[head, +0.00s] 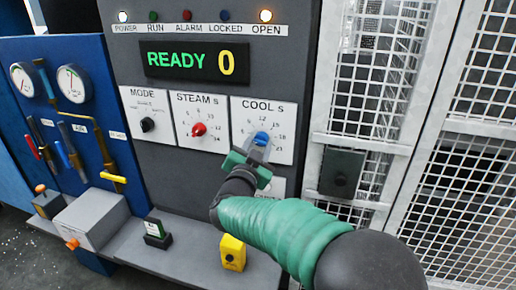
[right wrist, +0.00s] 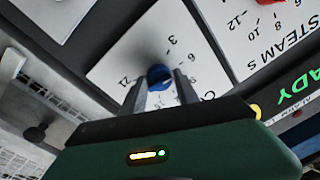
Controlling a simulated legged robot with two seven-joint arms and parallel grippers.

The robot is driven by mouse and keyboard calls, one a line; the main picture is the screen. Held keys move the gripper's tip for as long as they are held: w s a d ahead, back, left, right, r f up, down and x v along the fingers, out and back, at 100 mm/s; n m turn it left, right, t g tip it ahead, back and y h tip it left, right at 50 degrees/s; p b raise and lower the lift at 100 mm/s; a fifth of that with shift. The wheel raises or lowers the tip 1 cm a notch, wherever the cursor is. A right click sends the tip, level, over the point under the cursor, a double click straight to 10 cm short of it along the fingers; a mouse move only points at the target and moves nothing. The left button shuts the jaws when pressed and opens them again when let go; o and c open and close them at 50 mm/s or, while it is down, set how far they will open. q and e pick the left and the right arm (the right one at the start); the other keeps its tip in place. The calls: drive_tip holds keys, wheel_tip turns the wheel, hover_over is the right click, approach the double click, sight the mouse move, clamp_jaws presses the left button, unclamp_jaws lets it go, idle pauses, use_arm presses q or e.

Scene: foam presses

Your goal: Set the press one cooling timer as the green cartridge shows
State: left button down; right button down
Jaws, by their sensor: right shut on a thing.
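The COOL s dial (head: 280,115) is a white plate on the grey panel with a blue knob (head: 262,137) in its middle. My right gripper (head: 259,145) reaches up from below and is shut on the blue knob; in the right wrist view its fingers (right wrist: 164,88) stand on either side of the knob (right wrist: 159,75). The knob's exact setting is hard to read. My left gripper is not in view.
The display (head: 190,62) reads READY 0. The MODE knob (head: 147,124) and red STEAM s knob (head: 198,129) are left of COOL. A yellow block (head: 232,252) stands on the ledge (head: 190,262). White mesh doors (head: 372,75) close off the right.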

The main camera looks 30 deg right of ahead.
drive_tip(key=shift+f, duration=0.15)
drive_tip(key=c, duration=1)
unclamp_jaws()
drive_tip(key=shift+o, duration=0.2)
drive_tip(key=b+v, duration=0.3)
drive_tip(key=v, duration=1.3)
drive_tip(key=shift+s+a, duration=0.3)
drive_tip(key=shift+w, duration=0.1)
